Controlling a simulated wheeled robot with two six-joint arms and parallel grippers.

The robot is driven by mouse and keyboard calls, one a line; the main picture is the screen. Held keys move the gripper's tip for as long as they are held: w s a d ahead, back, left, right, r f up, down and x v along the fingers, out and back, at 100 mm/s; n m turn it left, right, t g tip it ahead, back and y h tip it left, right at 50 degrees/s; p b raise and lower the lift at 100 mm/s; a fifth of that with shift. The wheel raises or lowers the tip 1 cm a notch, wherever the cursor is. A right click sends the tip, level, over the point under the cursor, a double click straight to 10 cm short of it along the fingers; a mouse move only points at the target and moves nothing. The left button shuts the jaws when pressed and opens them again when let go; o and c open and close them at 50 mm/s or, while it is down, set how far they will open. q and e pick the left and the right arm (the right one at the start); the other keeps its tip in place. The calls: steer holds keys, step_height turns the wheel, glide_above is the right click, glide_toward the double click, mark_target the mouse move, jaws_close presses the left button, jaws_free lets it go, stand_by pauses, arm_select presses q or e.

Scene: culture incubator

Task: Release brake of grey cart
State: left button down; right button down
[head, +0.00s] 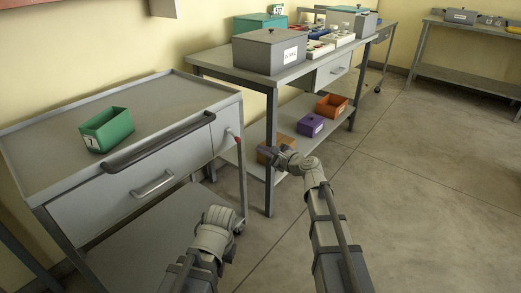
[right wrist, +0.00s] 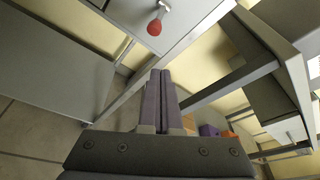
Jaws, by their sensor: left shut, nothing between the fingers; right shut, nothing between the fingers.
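The grey cart (head: 150,88) stands at the left in the head view, with a drawer and a black push bar (head: 160,142). Its brake lever with a red tip (head: 237,138) is on the right end of the front. In the right wrist view the red knob (right wrist: 155,27) hangs from a short metal stem on the cart panel (right wrist: 135,12), above the fingertips. My right gripper (head: 266,151) is shut and empty, to the right of the lever and apart from it. Its closed fingers (right wrist: 158,75) point toward the knob's side. My left gripper (head: 222,212) is shut and empty, low in front of the cart.
A green bin (head: 107,129) sits on the cart top. A workbench (head: 290,77) with a grey lidded box (head: 270,52) stands just right of the cart. Its lower shelf holds a purple bin (head: 310,125) and an orange bin (head: 331,106). The floor at the right (head: 430,170) is clear.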

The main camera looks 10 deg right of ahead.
mark_target(234, 136)
steer(key=b+x, duration=0.2)
steer(key=x, duration=0.6)
steer(key=s+r+p, duration=0.1)
steer(key=p, duration=0.1)
steer(key=s+a+r+p, duration=0.1)
steer(key=r+p, duration=0.1)
steer(key=shift+s+a+r, duration=0.1)
steer(key=shift+s+a, duration=0.05)
steer(key=shift+a, duration=0.15)
steer(key=shift+r, duration=0.1)
steer(key=shift+s+a+r+g+p, duration=0.15)
steer(key=shift+r+g+p, duration=0.3)
steer(key=shift+p, duration=0.95)
steer(key=r+g+h+p, duration=0.1)
steer(key=p, duration=0.4)
steer(key=shift+r+g+h, duration=0.3)
steer(key=shift+r+g, duration=0.05)
stand_by(0.6)
steer(key=shift+r+p, duration=0.55)
steer(key=shift+p, duration=0.15)
